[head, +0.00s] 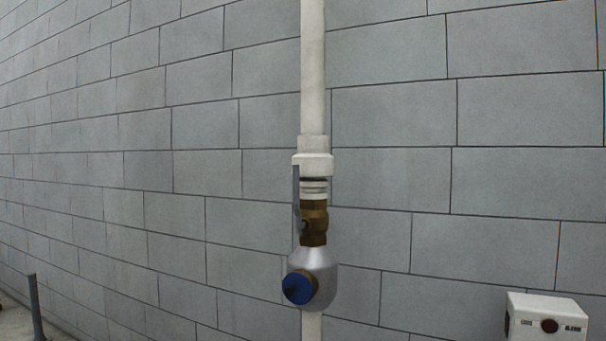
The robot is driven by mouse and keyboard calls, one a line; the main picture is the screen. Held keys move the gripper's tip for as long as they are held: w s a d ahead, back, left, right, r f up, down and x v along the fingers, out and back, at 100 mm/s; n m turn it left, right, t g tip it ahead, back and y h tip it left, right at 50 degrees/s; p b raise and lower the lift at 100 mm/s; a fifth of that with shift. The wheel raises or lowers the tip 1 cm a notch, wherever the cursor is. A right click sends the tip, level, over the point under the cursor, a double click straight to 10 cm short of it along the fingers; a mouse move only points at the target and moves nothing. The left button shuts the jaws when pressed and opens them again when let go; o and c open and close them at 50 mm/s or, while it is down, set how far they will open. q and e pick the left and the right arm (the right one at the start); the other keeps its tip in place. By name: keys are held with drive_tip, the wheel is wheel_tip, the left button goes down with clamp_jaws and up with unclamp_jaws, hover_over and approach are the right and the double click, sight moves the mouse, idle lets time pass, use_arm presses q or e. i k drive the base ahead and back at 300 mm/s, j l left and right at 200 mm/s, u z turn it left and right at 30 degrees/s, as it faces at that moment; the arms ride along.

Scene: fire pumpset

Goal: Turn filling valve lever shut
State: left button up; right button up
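The filling valve is a brass valve body (314,222) on a white vertical pipe (313,70) in the middle of the head view. Its grey lever (296,205) stands upright along the left side of the valve, in line with the pipe. Below the brass body is a silver rounded fitting (318,270) with a blue cap (298,288) facing front left. Neither of my grippers shows in the head view, and nothing covers the lever.
A grey block wall (500,180) fills the background behind the pipe. A white box (545,318) with a dark red round part stands at the lower right. A dark post (35,308) stands at the lower left. The space around the valve looks clear.

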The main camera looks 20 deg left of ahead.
sight(295, 168)
drive_tip(key=i+u, duration=0.25)
drive_tip(key=u, duration=0.2)
drive_tip(key=i+u, duration=0.25)
drive_tip(key=u, duration=0.25)
